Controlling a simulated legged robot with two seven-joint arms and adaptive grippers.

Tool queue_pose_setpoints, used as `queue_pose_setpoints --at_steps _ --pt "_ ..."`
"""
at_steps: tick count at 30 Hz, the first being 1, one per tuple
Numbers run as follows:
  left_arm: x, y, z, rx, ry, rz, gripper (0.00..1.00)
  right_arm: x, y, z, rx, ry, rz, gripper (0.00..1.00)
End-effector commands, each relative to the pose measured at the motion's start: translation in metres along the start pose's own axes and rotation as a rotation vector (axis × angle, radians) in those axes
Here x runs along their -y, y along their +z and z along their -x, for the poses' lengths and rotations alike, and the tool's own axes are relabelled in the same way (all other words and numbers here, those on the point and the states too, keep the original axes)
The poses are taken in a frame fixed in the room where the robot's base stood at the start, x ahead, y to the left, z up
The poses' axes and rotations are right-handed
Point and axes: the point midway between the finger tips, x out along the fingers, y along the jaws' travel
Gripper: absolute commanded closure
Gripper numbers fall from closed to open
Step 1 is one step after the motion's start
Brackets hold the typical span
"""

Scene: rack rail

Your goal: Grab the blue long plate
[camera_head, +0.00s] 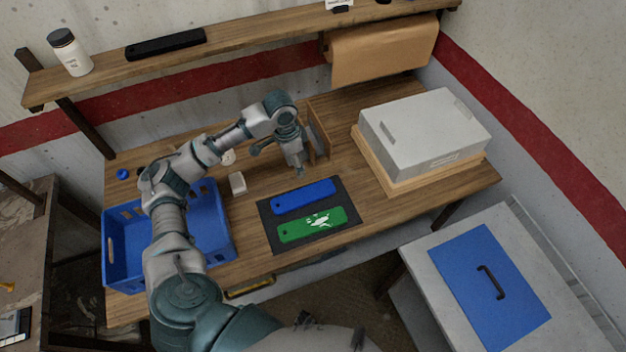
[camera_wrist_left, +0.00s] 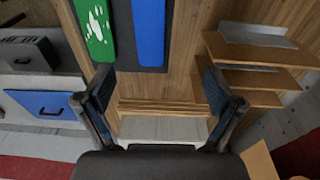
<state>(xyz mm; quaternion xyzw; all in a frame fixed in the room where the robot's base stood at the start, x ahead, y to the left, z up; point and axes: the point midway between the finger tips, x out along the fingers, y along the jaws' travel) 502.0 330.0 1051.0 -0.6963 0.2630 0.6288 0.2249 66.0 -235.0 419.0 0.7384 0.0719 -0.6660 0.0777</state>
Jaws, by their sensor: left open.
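The blue long plate (camera_head: 303,196) lies flat on a black mat (camera_head: 267,217) on the wooden table. It also shows at the top of the left wrist view (camera_wrist_left: 150,32). A green long plate (camera_head: 312,225) with white marks lies beside it on the same mat, nearer the table's front edge. My left gripper (camera_head: 299,172) is above the table just behind the mat, close to the blue plate's far side. In the left wrist view its two fingers (camera_wrist_left: 158,92) are spread apart with nothing between them. My right gripper is in neither view.
A blue crate (camera_head: 219,226) stands at the table's left, partly behind my arm. A small wooden rack (camera_head: 318,130) stands behind the gripper. A grey box (camera_head: 425,132) on a wooden base is at the right. A shelf (camera_head: 240,43) runs above the back.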

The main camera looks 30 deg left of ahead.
Motion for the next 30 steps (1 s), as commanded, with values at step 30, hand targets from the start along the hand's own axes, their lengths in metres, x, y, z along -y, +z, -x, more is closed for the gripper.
queue_pose_setpoints --at_steps 30 --pt "-0.006 0.002 -0.161 0.002 0.002 0.001 0.07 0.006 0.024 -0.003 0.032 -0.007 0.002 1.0"
